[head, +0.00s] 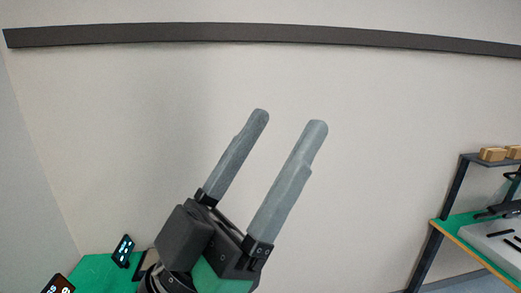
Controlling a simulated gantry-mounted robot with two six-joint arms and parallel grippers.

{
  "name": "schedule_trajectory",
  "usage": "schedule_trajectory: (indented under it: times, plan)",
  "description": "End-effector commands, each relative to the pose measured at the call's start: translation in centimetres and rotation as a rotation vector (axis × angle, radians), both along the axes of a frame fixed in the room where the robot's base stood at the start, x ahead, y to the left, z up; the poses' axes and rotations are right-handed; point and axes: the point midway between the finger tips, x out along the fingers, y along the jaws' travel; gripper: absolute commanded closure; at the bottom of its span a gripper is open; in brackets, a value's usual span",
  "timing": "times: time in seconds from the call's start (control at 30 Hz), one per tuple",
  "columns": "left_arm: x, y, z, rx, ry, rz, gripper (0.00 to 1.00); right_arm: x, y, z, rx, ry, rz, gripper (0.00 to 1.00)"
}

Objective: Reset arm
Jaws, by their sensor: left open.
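My left gripper (289,119) is in the lower middle of the head view, raised in front of a bare wall. Its two grey fingers point up and to the right. They stand well apart, with nothing between them. My right gripper is not in the view.
A green surface (97,270) with small dark screens (123,249) shows at the bottom left. A workbench (455,222) with a green top and a raised shelf (482,160) stands at the right edge. A dark strip (230,33) runs along the wall. The space around the fingers looks clear.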

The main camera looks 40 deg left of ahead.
Motion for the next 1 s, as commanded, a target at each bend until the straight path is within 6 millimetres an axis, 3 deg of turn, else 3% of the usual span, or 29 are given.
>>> schedule_trajectory:
  times: [0.1, 0.33, 0.47, 0.57, 0.8, 0.9, 1.0]
  plan:
    - [-0.5, 1.2, 0.9, 0.029, -0.001, 0.097, 0.28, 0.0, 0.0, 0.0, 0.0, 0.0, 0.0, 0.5]
    - [-0.4, 1.2, 0.9, 0.029, 0.002, 0.096, 0.28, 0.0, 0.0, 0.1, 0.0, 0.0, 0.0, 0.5]
    - [-0.4, 1.1, 2.7, 0.028, 0.002, 0.095, 0.28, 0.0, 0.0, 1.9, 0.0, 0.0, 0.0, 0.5]
    - [-0.4, 1.1, 5.9, 0.028, 0.002, 0.094, 0.28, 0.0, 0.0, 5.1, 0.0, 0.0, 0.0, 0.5]
    - [-0.4, 1.1, 17.7, 0.027, 0.002, 0.093, 0.28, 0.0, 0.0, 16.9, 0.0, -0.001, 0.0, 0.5]
    - [-0.4, 1.1, 21.9, 0.028, 0.002, 0.092, 0.28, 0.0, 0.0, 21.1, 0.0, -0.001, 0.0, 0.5]
    - [-0.4, 1.1, 24.2, 0.028, 0.002, 0.092, 0.28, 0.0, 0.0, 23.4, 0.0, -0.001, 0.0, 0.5]
